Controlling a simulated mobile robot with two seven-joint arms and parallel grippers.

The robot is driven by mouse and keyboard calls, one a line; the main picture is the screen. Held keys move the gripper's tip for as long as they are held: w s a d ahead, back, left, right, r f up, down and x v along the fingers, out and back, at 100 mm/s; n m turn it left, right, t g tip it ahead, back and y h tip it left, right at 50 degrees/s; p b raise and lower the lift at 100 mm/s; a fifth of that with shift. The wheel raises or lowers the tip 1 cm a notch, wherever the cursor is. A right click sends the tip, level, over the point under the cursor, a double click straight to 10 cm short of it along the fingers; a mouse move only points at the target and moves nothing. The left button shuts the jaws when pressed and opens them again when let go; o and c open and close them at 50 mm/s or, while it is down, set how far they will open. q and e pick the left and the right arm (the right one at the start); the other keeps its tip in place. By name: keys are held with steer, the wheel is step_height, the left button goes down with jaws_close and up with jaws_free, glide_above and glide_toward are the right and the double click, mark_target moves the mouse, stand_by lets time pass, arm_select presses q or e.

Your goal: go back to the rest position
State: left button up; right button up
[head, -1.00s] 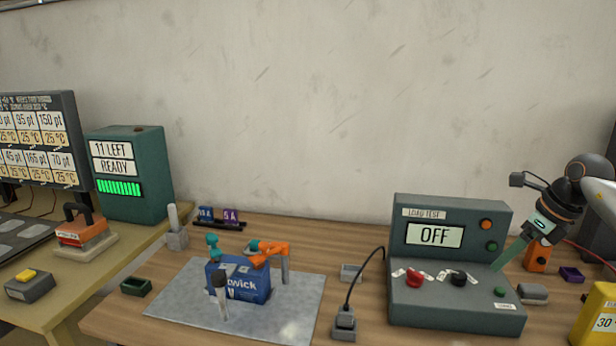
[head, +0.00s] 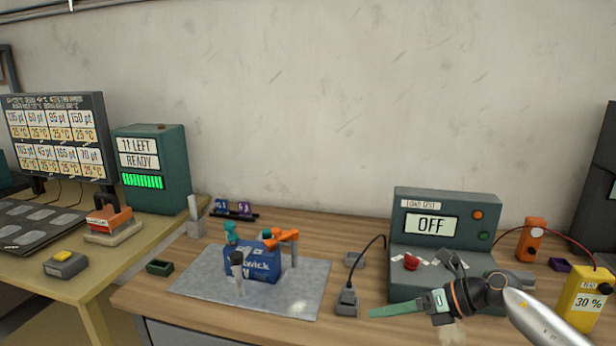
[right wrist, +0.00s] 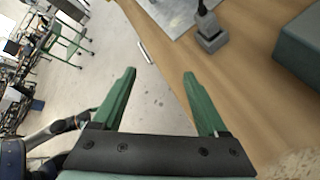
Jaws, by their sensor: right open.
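My right gripper (head: 385,311) shows in the head view, in front of the load test unit at the bench's front edge, with its arm coming in from the lower right. In the right wrist view its two green fingers (right wrist: 160,88) stand apart with nothing between them. Beyond them lie the floor and the front edge of the wooden bench (right wrist: 175,60). My left gripper is not in the frames.
The grey load test unit (head: 405,286) reads OFF. A blue box (head: 262,268) with orange and teal clamps stands on a metal plate (head: 200,283). A yellow pack (head: 588,300) stands at right. A grey socket block (head: 346,303) with a black cable is near the gripper.

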steer(key=s+a+f+m+t+y, duration=0.4)
steer(key=s+a+m+t, duration=0.4)
steer(key=m, duration=0.5)
steer(key=s+d+f+m+g+h, duration=0.1)
steer(key=s+d+f+m+h, duration=0.1)
steer(key=s+f+m+h, duration=0.2)
steer(key=s+d+f+m+g+h+p, duration=0.1)
steer(key=s+d+f+m+h, duration=0.2)
steer(key=s+f+m, duration=0.7)
steer(key=s+d+f+m+g+h+p, duration=0.1)
steer(key=s+d+f+m+h, duration=0.2)
steer(key=m, duration=0.9)
steer(key=s+f+h, duration=0.3)
steer(key=s, duration=0.2)
steer(key=shift+s+f, duration=0.2)
steer(key=shift+f, duration=0.2)
steer(key=shift+d, duration=0.1)
